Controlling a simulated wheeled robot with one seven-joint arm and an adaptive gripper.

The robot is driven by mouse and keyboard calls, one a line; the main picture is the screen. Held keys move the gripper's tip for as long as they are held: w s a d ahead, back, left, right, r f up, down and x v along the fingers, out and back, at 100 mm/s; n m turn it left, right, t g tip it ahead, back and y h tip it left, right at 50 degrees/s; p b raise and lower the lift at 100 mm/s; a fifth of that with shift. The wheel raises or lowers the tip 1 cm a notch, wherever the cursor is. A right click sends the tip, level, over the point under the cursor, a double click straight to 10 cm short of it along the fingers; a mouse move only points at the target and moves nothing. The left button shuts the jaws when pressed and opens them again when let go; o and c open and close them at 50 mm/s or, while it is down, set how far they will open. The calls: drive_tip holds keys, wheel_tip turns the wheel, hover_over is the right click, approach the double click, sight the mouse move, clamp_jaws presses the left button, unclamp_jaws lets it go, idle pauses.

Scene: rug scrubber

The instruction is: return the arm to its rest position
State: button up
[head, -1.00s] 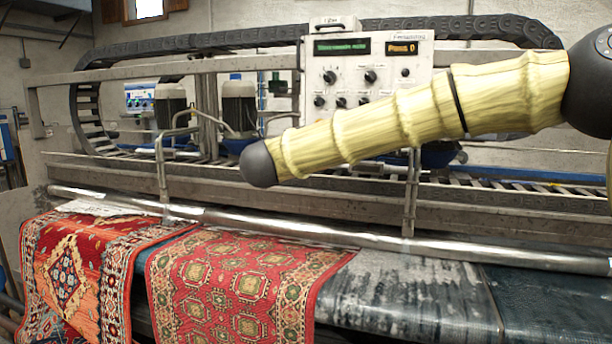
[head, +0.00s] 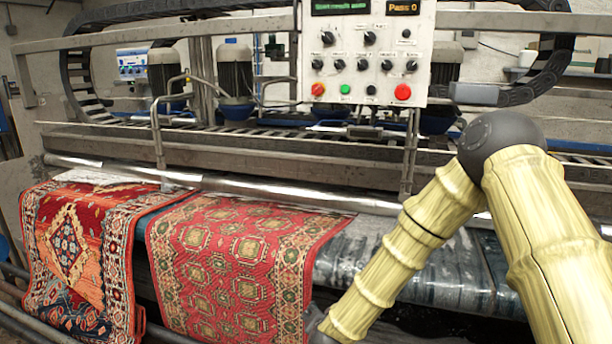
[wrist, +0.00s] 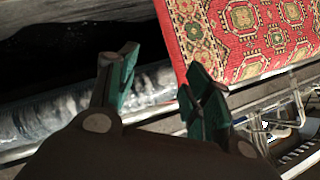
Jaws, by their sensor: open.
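My arm, with yellow ribbed sleeves and a dark elbow joint, fills the right of the head view. It bends at the elbow and slopes down to the lower middle, in front of the machine, where its end leaves the bottom of the frame. My gripper (wrist: 158,85) shows in the wrist view, with two green-lined fingers spread apart and nothing between them. The red patterned rug (wrist: 240,38) lies beyond the right finger there; it also hangs over the machine's front in the head view (head: 235,260).
A second red and orange rug (head: 75,255) hangs at the left. A steel roller (head: 250,188) runs across the machine above the rugs. The control panel (head: 367,60) with knobs and red and green buttons stands at the top. Wet dark belt (head: 420,275) lies behind my forearm.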

drive_tip(key=s+d+f+n+g, duration=0.2)
drive_tip(key=s+d+f+g, duration=0.15)
drive_tip(key=s+f, duration=0.7)
drive_tip(key=s+d+f+n+g, duration=0.2)
drive_tip(key=s+d+f, duration=0.3)
drive_tip(key=s+f, duration=0.5)
drive_tip(key=s+d+f+g, duration=0.1)
drive_tip(key=s+d+g, duration=0.1)
drive_tip(key=s, duration=0.6)
drive_tip(key=s+d+f+n+g, duration=0.1)
drive_tip(key=s+d+g, duration=0.1)
drive_tip(key=s+d, duration=0.3)
drive_tip(key=s+d+f+n+g, duration=0.1)
drive_tip(key=s+d+f+g, duration=0.1)
drive_tip(key=s, duration=1)
drive_tip(key=shift+d+h, duration=0.3)
drive_tip(key=shift+d, duration=0.4)
drive_tip(key=shift+s, duration=0.1)
